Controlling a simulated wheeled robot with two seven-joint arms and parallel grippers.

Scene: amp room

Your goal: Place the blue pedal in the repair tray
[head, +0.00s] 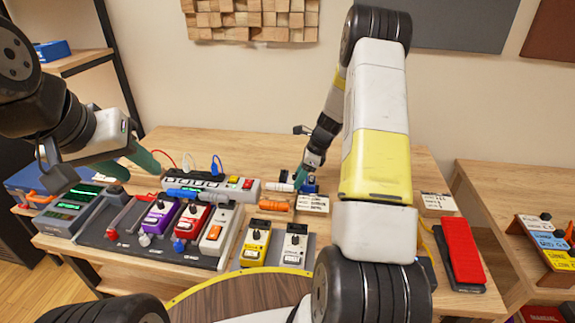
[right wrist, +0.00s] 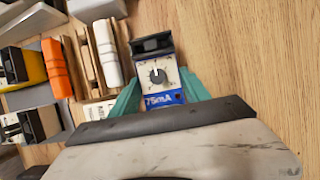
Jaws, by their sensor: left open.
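The blue pedal (right wrist: 160,79), with a cream face, a dark knob and a "75mA" label, sits between the green fingers of my right gripper (right wrist: 161,76). The fingers press against both its sides. In the head view my right gripper (head: 305,179) is at the back middle of the table with the blue pedal (head: 309,187) small at its tips. My left gripper (head: 137,168) is open and empty above the left of the table. A grey tray (head: 310,249) holds a yellow pedal and a white pedal. I cannot read any label that names it the repair tray.
A pedalboard (head: 95,235) with purple, red and white pedals fills the left front. Behind it lies a power strip (head: 235,186). An orange cylinder (right wrist: 57,68) and a white one (right wrist: 107,52) lie close left of the pedal. Bare wood is to its right.

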